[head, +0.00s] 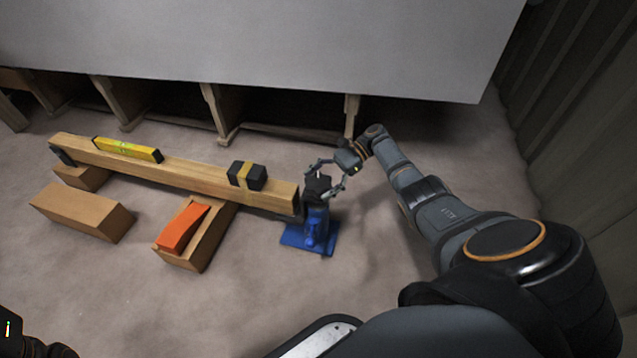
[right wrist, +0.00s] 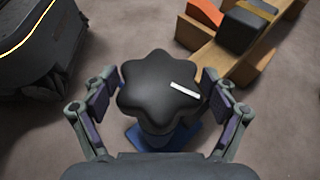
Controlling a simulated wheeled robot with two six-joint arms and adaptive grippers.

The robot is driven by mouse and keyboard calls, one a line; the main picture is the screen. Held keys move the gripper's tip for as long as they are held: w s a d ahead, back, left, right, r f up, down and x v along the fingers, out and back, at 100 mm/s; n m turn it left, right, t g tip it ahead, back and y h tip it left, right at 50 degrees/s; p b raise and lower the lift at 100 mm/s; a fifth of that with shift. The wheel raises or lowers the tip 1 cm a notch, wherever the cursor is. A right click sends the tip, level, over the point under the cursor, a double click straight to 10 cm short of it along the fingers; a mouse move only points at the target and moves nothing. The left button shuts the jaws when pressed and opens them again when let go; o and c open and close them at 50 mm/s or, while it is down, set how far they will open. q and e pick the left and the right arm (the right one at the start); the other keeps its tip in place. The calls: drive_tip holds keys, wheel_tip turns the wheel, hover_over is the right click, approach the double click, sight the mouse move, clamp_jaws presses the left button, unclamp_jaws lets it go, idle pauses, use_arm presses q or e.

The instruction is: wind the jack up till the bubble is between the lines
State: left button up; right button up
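The blue jack (head: 318,230) stands on its blue base plate under the right end of a long wooden beam (head: 190,172). Its black star-shaped knob (right wrist: 155,88) carries a white mark and fills the middle of the right wrist view. My right gripper (head: 328,178) is open, with one finger on each side of the knob; I cannot tell whether either finger touches it. A yellow spirit level (head: 143,153) lies on the beam toward its left end. Its bubble is too small to read.
A black block with a yellow band (head: 254,178) sits on the beam. An orange wedge (head: 182,228) lies on a wooden block (head: 207,246) in front of the beam. Another wooden block (head: 80,212) lies at left. Floor right of the jack is clear.

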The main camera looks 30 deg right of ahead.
sight(319, 181)
wheel_tip(319, 181, up, 10)
drive_tip(key=shift+r, duration=0.1)
idle(0.4)
idle(0.4)
